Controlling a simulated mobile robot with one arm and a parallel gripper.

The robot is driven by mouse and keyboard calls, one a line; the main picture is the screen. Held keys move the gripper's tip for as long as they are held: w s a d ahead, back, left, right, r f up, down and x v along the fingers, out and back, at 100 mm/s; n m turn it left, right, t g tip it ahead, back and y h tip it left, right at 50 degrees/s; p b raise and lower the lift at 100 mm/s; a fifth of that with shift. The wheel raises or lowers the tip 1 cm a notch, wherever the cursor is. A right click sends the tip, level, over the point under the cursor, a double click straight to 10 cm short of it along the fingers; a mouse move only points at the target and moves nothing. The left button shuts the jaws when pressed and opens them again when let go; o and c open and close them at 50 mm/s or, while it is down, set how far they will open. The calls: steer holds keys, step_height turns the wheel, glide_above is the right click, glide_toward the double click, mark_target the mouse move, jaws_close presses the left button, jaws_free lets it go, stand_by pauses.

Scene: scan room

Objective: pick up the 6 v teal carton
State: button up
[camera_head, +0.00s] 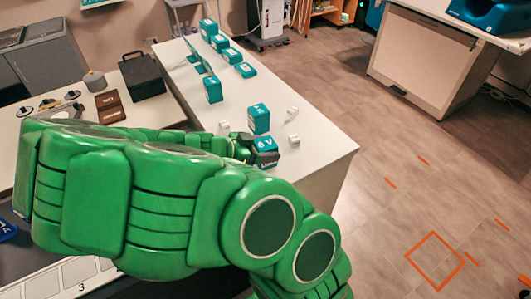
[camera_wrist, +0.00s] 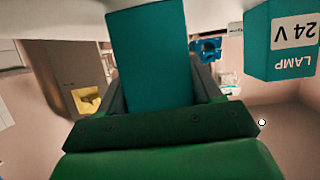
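The 6 V teal carton (camera_head: 265,146) is at the near end of the white table, just past the tip of my green arm in the head view. My gripper (camera_wrist: 160,105) has its dark fingers on either side of a teal carton (camera_wrist: 150,55) in the wrist view, with no clear gap beside it. That carton shows a plain face there, with no label visible. In the head view my arm hides most of the gripper (camera_head: 240,150). I cannot tell whether the carton touches the table.
Another teal carton (camera_head: 259,119) stands close behind, with small white items (camera_head: 294,140) beside it. A carton marked 24 V (camera_wrist: 292,40) shows in the wrist view. More teal cartons (camera_head: 213,89) stand farther along the white table (camera_head: 325,150). A black case (camera_head: 142,76) is to the left.

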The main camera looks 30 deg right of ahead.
steer(key=c, duration=0.4)
